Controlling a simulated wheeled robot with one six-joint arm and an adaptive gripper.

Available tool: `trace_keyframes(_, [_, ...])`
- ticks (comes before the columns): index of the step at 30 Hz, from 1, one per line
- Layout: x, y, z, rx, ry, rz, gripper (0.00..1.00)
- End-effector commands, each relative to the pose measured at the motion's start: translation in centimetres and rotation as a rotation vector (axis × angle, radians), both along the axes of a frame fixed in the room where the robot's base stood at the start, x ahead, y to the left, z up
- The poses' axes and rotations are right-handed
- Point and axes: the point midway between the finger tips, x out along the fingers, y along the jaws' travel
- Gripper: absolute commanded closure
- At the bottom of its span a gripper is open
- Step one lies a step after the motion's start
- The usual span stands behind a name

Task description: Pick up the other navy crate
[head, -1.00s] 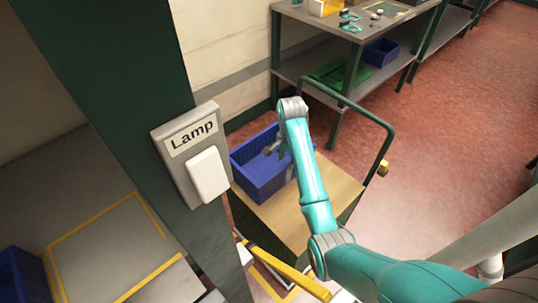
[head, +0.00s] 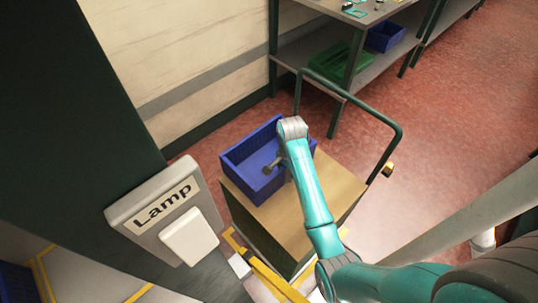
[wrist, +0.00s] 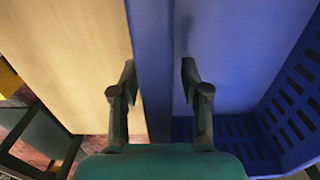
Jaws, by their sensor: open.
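A navy crate (head: 238,178) sits on the wooden top of a trolley. My gripper (head: 272,165) is at its right side, partly hidden by my arm in the head view. In the wrist view my gripper (wrist: 158,75) is open, with one finger on each side of the crate's wall (wrist: 152,50). The left finger is over the wooden top and the right finger is inside the crate. The inside looks empty where it shows. I cannot tell whether the fingers touch the wall. Another navy crate (head: 14,283) is cut off at the lower left.
The trolley (head: 340,185) has a dark green handle (head: 397,140). A Lamp switch panel (head: 150,205) on a dark post stands close at left. A shelf behind holds a green crate (head: 340,62) and a blue crate (head: 385,37).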

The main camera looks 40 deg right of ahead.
Motion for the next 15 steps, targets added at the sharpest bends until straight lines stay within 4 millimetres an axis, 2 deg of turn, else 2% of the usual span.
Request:
trace_keyframes(8, [-0.09,0.1,-0.24,-0.001,-0.001,-0.001,0.54])
trace_keyframes(13, [-0.08,0.1,-0.23,-0.001,-0.001,-0.001,0.97])
trace_keyframes(15, [-0.08,0.1,-0.23,-0.001,-0.001,-0.001,1.0])
